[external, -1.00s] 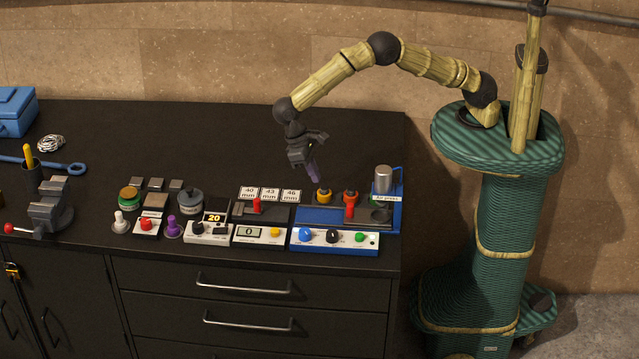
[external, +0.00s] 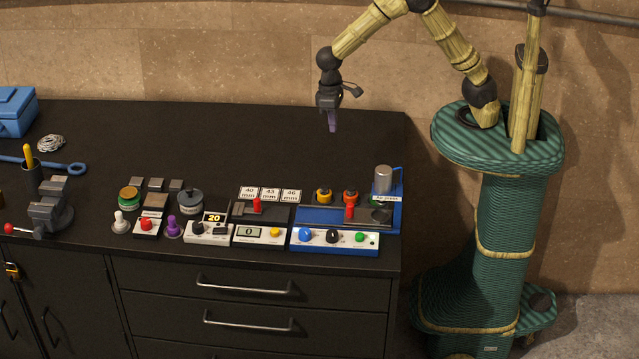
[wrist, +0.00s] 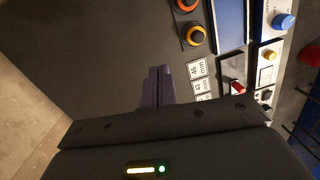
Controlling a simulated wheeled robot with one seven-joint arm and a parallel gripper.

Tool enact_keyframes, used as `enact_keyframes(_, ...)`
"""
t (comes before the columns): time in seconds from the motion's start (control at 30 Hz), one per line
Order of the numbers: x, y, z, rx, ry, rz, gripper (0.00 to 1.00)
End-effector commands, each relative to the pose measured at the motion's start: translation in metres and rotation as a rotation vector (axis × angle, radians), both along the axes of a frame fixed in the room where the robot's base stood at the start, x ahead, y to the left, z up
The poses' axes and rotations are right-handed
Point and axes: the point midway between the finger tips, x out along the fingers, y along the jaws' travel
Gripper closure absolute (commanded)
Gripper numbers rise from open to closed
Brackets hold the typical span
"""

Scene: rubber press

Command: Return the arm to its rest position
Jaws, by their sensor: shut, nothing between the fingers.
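My gripper (external: 332,122) is shut and empty, pointing down. In the external view it hangs above the back right part of the black bench, behind the blue press station and apart from everything. My arm rises from the green column and bends over high, with its upper bend at the top edge of the picture. In the wrist view the closed purple-grey fingers (wrist: 158,86) show over bare dark bench top.
The blue air press (external: 392,214) stands at the bench's front right. Number cards (external: 270,194), a control box (external: 262,235) and a vise (external: 50,208) line the front. A blue toolbox (external: 14,110) sits at the back left. The bench's back middle is clear.

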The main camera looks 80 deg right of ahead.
Motion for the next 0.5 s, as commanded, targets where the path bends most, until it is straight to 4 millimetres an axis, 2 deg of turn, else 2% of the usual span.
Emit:
enact_keyframes(0.03, -0.011, -0.016, 0.006, -0.004, -0.027, 0.002, 1.0)
enact_keyframes(0.2, -0.05, -0.063, 0.016, -0.024, -0.122, 0.034, 1.0)
enact_keyframes(0.4, -0.105, -0.107, 0.021, -0.058, -0.226, 0.078, 1.0)
enact_keyframes(0.5, -0.131, -0.122, 0.021, -0.074, -0.268, 0.099, 1.0)
